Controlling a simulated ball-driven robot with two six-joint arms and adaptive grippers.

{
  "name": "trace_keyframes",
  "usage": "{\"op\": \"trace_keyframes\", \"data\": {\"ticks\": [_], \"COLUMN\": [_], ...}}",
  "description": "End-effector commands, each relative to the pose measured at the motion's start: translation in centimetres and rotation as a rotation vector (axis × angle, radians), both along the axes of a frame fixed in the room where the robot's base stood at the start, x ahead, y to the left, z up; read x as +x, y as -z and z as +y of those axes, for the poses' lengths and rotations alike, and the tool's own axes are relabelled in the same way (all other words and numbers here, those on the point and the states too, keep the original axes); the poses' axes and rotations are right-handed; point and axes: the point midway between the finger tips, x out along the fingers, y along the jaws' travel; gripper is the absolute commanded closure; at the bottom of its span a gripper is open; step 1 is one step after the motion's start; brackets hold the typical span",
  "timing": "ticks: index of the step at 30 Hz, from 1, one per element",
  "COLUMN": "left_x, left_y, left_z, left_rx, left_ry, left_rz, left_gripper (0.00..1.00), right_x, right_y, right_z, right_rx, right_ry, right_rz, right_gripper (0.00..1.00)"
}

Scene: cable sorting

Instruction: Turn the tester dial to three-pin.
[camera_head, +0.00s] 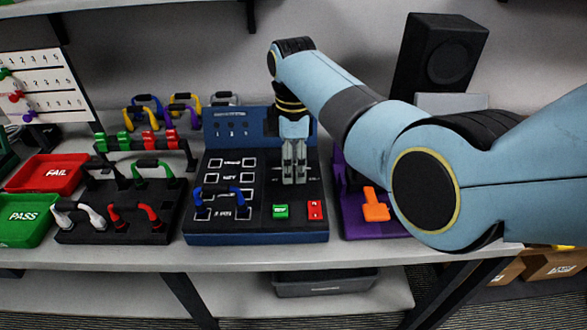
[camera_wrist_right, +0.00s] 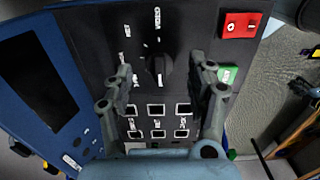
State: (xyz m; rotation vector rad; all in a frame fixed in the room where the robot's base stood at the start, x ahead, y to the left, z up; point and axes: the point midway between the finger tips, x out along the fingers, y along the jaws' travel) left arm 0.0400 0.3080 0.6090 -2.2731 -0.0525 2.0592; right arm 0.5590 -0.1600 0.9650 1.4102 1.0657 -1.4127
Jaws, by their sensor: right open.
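The blue cable tester (camera_head: 258,238) stands on the table in the middle of the head view, with a black top panel. Its black round dial (camera_wrist_right: 159,71) shows in the wrist view between my right fingers, with white labels around it that are too blurred to read surely. In the head view my right gripper (camera_head: 294,178) points down over the panel and hides the dial. In the wrist view the right gripper (camera_wrist_right: 160,78) is open, one finger on each side of the dial; I cannot tell whether they touch it. My left gripper is not in view.
A green button (camera_head: 280,211) and a red switch (camera_head: 315,210) sit on the tester's front right. A blue-ended cable (camera_head: 220,190) lies on its left part. Cable racks (camera_head: 120,237) and red FAIL (camera_head: 40,185) and green PASS (camera_head: 22,233) trays stand left; an orange-handled purple device (camera_head: 352,225) stands right.

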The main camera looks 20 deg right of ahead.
Motion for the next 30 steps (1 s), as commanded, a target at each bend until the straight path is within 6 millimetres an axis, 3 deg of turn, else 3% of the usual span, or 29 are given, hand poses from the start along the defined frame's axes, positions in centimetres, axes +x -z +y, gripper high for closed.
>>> {"op": "trace_keyframes", "data": {"ticks": [6,15,27,30], "left_x": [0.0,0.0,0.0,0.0], "left_y": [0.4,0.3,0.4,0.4], "left_z": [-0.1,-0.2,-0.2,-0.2], "left_rx": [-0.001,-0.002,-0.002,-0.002], "left_ry": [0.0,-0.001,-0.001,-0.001], "left_rz": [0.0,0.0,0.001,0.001], "left_gripper": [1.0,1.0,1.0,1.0], "right_x": [0.0,0.0,0.0,0.0], "right_y": [2.1,2.4,2.4,2.4], "right_z": [0.0,0.0,0.0,0.0], "right_rx": [0.0,0.0,0.0,0.0], "right_ry": [0.001,0.002,0.002,0.003], "right_rz": [0.0,-0.002,-0.001,-0.001], "right_gripper": [0.43,0.43,0.95,0.99]}}
